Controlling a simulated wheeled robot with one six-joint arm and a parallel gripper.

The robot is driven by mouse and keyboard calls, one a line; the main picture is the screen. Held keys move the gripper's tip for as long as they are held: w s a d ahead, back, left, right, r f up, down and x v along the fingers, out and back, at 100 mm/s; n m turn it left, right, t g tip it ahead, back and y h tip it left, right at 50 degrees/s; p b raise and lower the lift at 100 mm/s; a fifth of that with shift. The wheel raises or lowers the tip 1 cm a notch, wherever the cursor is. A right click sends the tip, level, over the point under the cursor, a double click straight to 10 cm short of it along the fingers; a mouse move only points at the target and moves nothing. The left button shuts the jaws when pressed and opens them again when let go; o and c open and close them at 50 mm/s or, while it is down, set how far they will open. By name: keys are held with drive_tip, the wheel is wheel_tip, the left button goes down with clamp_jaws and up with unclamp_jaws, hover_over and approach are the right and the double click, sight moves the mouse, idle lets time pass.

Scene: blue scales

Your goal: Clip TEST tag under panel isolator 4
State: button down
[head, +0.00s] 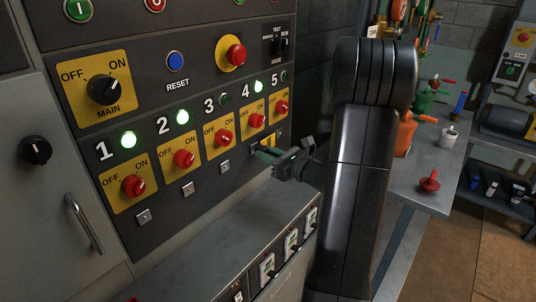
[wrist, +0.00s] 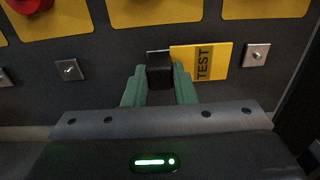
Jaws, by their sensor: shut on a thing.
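The TEST tag (wrist: 203,62) is a yellow plate with dark lettering and a black clip block (wrist: 160,70) at its left end. My gripper (wrist: 159,80) is shut on the black block with its green fingers. In the wrist view the block is under the middle yellow plate (wrist: 155,12), which appears to be isolator 4, and hides any mount behind it. I cannot tell whether it touches the panel. In the head view isolator 4 (head: 256,121) has a red knob; my gripper (head: 266,156) is below it, and the tag (head: 268,143) shows as a small yellow patch.
Small square metal mounts show left (wrist: 68,69) and right (wrist: 256,54) of the tag. A grey ledge (head: 215,215) with a row of switches (head: 291,243) runs below the panel. A workbench (head: 425,200) with a red object (head: 429,181) stands right of my arm.

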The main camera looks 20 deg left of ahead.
drive_tip(key=shift+w+a, duration=0.15)
drive_tip(key=shift+a, duration=0.2)
drive_tip(key=c, duration=1.1)
unclamp_jaws()
drive_tip(key=v, duration=1.3)
drive_tip(key=shift+s+d+b, duration=0.2)
drive_tip(key=shift+d+b, duration=0.15)
drive_tip(key=shift+b, duration=0.1)
drive_tip(key=x, duration=1.4)
drive_tip(key=shift+p, duration=0.45)
drive_tip(key=shift+d, duration=0.15)
